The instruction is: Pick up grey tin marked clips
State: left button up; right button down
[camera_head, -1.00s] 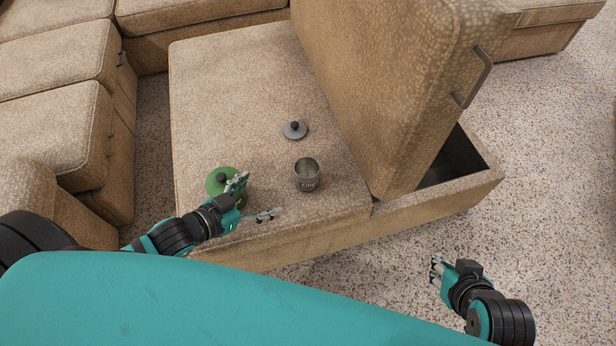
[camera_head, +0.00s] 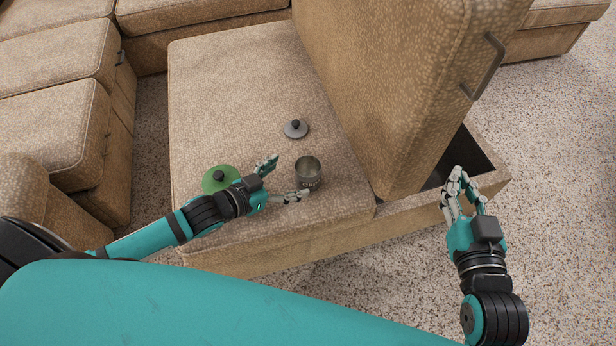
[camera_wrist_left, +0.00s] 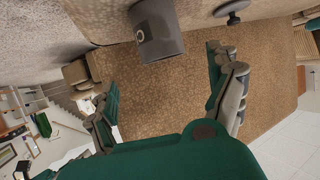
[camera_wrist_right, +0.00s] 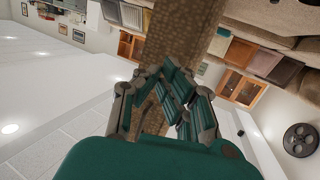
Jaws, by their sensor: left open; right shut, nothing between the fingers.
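The grey tin (camera_head: 308,174) stands upright and open-topped on the tan cushion, with part of its lettering showing on its front. A grey lid (camera_head: 295,128) with a dark knob lies behind it. My left gripper (camera_head: 277,180) is open, just left of the tin, with its fingers pointing toward it and apart from it. In the left wrist view the tin (camera_wrist_left: 157,32) sits at the top, beyond the open fingers (camera_wrist_left: 165,100). My right gripper (camera_head: 462,190) is shut and empty, to the right by the seat's storage box; its fingers also show in the right wrist view (camera_wrist_right: 165,95).
A green lidded tin (camera_head: 218,178) stands on the cushion behind my left wrist, partly hidden. A raised seat panel (camera_head: 400,90) with a handle stands right of the grey tin. The open storage box (camera_head: 490,185) is below it. The cushion's back left is clear.

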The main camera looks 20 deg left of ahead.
aim_at(317, 164)
pick_arm(q)
jog(key=x, duration=0.3)
jog(key=shift+b, duration=0.4)
jog(key=shift+w+d+f, duration=0.1)
jog(key=shift+w+f, duration=0.05)
jog(key=shift+w, duration=0.1)
jog(key=b+x, duration=0.2)
jog(key=x, duration=0.2)
jog(key=shift+w+f+b, duration=0.25)
jog(key=shift+b, duration=0.15)
jog(key=shift+w, duration=0.1)
pick_arm(e)
jog(key=s+r+t+y, duration=0.3)
jog(key=s+r+t, duration=0.2)
jog(key=r+t, duration=0.5)
notch_tip(317, 164, up, 5)
jog(key=shift+s+a+f+y, duration=0.1)
jog(key=shift+s+a+y, duration=0.1)
jog(key=shift+a+y, duration=0.2)
pick_arm(q)
jog(key=c, duration=1.3)
